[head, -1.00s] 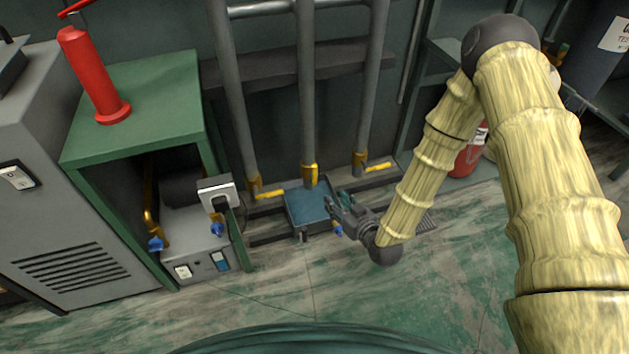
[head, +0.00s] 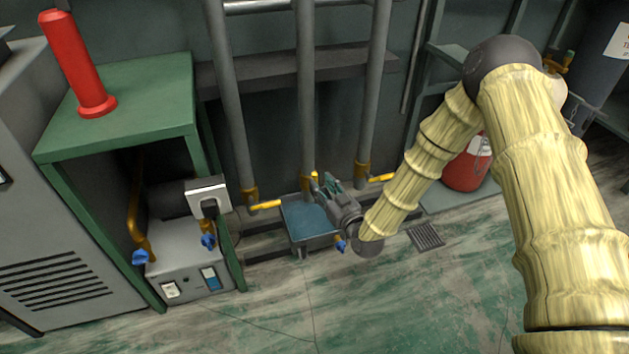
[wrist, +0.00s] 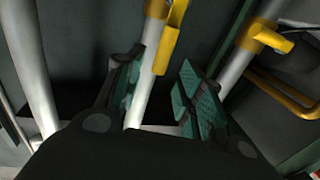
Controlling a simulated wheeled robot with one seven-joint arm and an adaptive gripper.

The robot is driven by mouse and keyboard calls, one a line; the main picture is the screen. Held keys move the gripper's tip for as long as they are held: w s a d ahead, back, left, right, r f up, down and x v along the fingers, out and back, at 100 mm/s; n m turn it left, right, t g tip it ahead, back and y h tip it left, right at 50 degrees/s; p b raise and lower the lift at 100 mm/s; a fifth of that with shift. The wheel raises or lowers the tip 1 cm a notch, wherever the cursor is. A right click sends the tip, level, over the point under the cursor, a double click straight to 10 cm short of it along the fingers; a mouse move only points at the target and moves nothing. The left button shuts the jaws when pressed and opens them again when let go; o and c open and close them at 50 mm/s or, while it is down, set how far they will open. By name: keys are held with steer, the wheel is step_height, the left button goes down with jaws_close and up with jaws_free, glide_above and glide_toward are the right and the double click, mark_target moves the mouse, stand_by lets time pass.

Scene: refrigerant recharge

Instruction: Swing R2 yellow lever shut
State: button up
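Three grey pipes carry yellow levers, and no R2 label is readable. The middle lever (wrist: 167,45) points down along its pipe in the wrist view, between my finger pads as seen there; contact cannot be told. In the head view its valve (head: 308,182) is partly hidden by my gripper (head: 328,184). My gripper (wrist: 163,82) is open, with its green-padded fingers apart. The left lever (head: 265,205) sticks out sideways to the right. The right lever (head: 382,177) also sticks out to the right, and it shows in the wrist view (wrist: 268,37).
A blue-topped tray or box (head: 300,222) stands under the middle pipe, close to my gripper. A green shelf (head: 130,115) with a red cylinder (head: 75,65) is at left. A red container (head: 465,170) stands at right. The floor in front is clear.

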mark_target(316, 178)
steer(key=shift+b+x, duration=0.85)
steer(key=shift+x, duration=1.7)
jaws_close()
